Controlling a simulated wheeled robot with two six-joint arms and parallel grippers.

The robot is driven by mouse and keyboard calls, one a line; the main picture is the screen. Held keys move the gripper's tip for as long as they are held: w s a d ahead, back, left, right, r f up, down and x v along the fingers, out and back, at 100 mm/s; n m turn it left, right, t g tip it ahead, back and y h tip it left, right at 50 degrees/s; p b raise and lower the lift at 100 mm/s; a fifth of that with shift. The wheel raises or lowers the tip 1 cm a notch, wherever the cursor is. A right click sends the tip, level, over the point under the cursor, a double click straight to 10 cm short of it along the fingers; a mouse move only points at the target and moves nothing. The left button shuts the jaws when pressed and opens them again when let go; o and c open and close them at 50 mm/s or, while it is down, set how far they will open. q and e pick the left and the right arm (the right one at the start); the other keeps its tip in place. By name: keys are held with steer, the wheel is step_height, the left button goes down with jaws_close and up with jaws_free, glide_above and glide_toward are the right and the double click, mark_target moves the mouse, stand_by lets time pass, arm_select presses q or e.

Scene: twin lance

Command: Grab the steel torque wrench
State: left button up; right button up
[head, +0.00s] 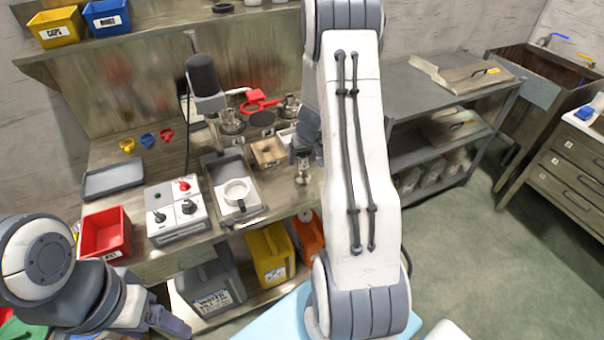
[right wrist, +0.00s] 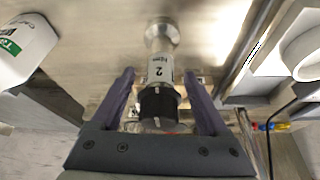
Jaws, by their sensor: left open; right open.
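No wrench shape is plain in either view. A small steel piece (head: 303,173) stands on the workbench below my right gripper (head: 306,148). In the right wrist view, a steel-ended cylinder with a black cap and a white label marked 2 (right wrist: 160,72) lies between the spread fingers of my right gripper (right wrist: 159,85). The fingers are open on either side of it; I cannot tell whether they touch it. My left gripper (head: 170,322) is open, low at the left in the head view, in front of the bench and away from the steel piece. Its fingertips are partly hidden.
Jugs, including a yellow one (head: 270,255), stand on the shelf below. A grey cart (head: 440,110) stands at right, beside open floor.

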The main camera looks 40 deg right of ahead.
steer(key=shift+c, duration=0.3)
jaws_close()
stand_by(1.2)
